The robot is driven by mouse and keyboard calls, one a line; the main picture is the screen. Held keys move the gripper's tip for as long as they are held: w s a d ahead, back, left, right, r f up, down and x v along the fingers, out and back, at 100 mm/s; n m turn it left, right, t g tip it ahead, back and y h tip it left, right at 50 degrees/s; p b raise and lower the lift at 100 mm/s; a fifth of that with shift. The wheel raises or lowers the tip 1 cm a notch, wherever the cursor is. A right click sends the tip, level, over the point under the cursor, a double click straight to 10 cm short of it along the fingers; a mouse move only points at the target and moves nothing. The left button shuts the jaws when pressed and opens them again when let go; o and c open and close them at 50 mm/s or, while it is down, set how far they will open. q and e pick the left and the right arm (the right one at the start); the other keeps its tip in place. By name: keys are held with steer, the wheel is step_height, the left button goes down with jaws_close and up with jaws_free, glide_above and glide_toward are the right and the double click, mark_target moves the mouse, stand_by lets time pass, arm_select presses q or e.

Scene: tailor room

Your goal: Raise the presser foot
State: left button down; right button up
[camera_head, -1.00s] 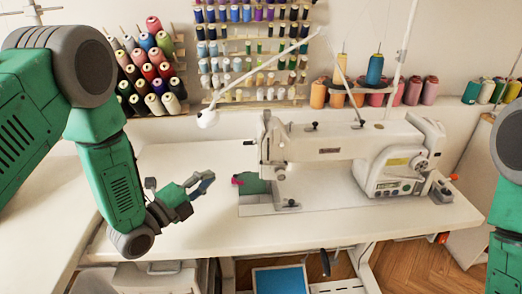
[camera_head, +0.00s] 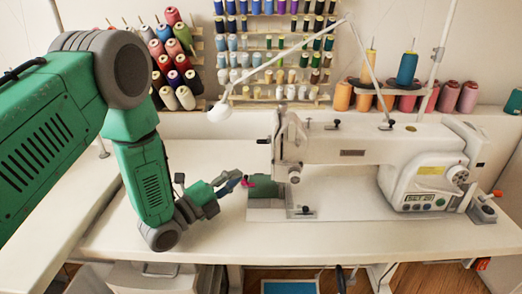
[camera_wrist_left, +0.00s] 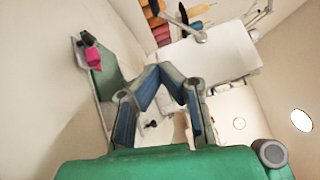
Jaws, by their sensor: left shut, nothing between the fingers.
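The white sewing machine (camera_head: 375,152) stands on the table, with its needle head (camera_head: 289,150) at its left end. The presser foot is too small to make out clearly below the head. A green piece (camera_head: 265,187) with a small pink part lies left of the head; it also shows in the wrist view (camera_wrist_left: 108,75), with the pink part (camera_wrist_left: 93,57) at its upper left. My left gripper (camera_head: 236,182) is shut and empty, left of the green piece and seemingly apart from it. Its blue-padded fingers (camera_wrist_left: 165,78) show in the wrist view. My right gripper is out of view.
The white table (camera_head: 330,238) has bare room in front of the machine and to its left. A lamp (camera_head: 220,111) on a thin arm hangs above and behind my gripper. Thread cones (camera_head: 172,60) and spool racks stand along the back wall.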

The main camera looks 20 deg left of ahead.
mark_target(263, 140)
arm_select(q)
steer(key=x, duration=0.5)
steer(key=a+b+x, duration=0.1)
steer(key=x, duration=0.2)
steer(key=shift+w, duration=0.35)
steer(key=shift+w+r, duration=0.15)
steer(key=shift+w, duration=0.45)
steer(key=shift+w+r, duration=0.15)
steer(key=shift+w, duration=0.75)
steer(key=shift+w+a+r, duration=0.1)
steer(key=shift+w+a, duration=0.1)
steer(key=shift+w, duration=0.1)
steer(key=shift+a, duration=0.35)
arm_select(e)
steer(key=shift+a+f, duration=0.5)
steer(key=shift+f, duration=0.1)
